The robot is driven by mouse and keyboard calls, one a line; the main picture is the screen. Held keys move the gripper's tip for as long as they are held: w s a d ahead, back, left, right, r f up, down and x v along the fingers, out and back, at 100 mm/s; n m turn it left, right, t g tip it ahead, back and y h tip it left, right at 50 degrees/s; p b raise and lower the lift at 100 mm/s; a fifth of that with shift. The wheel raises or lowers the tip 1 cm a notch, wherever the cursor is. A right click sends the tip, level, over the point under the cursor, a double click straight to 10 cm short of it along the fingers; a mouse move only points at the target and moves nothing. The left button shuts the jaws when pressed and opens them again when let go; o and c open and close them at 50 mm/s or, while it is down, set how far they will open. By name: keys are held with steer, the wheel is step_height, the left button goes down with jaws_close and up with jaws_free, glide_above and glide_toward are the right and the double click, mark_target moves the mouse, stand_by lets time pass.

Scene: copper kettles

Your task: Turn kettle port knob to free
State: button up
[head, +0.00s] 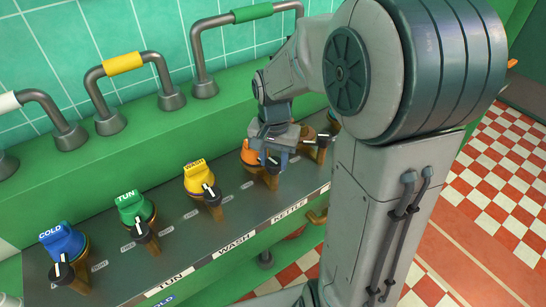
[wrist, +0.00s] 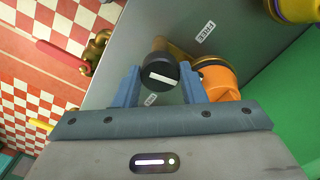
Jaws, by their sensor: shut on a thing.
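The orange kettle port knob (head: 248,152) sits on the grey panel above the KETTLE label (head: 290,211). My gripper (head: 276,150) reaches down over it and partly hides it. In the wrist view the orange body (wrist: 217,82) lies beside the right finger. The two blue-grey fingers of my gripper (wrist: 159,78) are shut on the knob's black handle end (wrist: 160,66), which has a white stripe. A FREE label (wrist: 204,32) shows on the panel beyond the handle, apart from it. A second label (wrist: 150,99) lies between the fingers, too small to read.
The yellow WASH (head: 199,175), green TUN (head: 134,206) and blue COLD (head: 62,240) knobs stand in a row to the left. Another black-handled knob (head: 318,142) stands close on the right. Bent pipes with coloured grips (head: 123,64) rise from the green ledge behind.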

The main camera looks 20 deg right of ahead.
mark_target(274, 162)
steer(key=n, duration=0.4)
steer(key=shift+r+p, duration=0.1)
steer(key=shift+p, duration=0.25)
steer(key=shift+n, duration=1.8)
steer(key=o, duration=1)
step_height(274, 162, up, 14)
steer(key=p, duration=0.1)
